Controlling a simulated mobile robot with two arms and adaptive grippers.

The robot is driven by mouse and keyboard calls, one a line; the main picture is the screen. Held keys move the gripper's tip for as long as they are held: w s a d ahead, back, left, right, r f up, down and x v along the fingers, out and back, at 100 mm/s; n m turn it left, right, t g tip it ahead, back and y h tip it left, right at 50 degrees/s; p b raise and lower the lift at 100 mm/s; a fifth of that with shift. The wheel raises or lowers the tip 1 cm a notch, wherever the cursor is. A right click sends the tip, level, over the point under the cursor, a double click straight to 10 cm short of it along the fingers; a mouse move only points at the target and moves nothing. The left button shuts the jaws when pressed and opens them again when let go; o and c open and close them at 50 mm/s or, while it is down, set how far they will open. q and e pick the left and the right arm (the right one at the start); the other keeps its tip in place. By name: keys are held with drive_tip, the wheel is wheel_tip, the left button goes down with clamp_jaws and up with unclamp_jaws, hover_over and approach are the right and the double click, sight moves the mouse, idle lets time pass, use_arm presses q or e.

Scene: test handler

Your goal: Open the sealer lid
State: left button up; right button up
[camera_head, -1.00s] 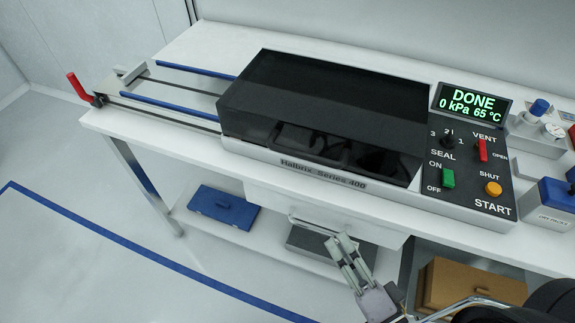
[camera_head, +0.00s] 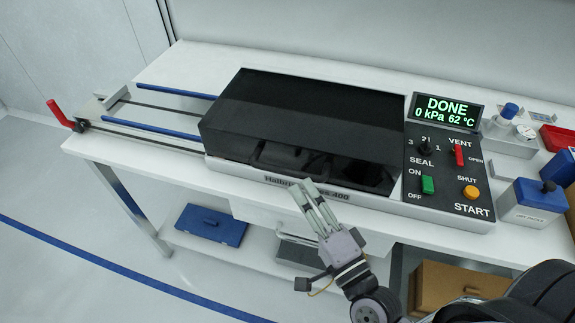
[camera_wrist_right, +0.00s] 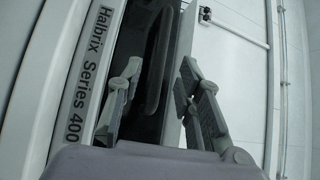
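The sealer lid (camera_head: 310,112) is a dark, glossy box-like cover, lying shut on the pale sealer body (camera_head: 225,170) on the bench. A dark bar handle (camera_head: 283,157) runs along its front face. My right gripper (camera_head: 307,190) is just in front of the sealer's front edge, covering part of the "Halbrix Series 400" label. In the right wrist view, its two fingers (camera_wrist_right: 159,72) are apart, with the dark handle (camera_wrist_right: 160,65) showing beyond and between them. Nothing is held; contact with the handle cannot be made out. My left gripper is not in view.
The control panel (camera_head: 447,178) right of the lid has a display (camera_head: 446,112) reading DONE, 0 kPa, 62 °C. Blue rails (camera_head: 150,127) and a red lever (camera_head: 60,114) are at left. A shelf lies under the bench.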

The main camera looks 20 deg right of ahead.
sight(288, 170)
drive_tip(key=p+x, duration=0.1)
drive_tip(key=x, duration=0.6)
drive_tip(key=shift+w+a, duration=0.1)
clamp_jaws()
idle(0.3)
drive_tip(key=shift+f, duration=0.1)
idle(0.3)
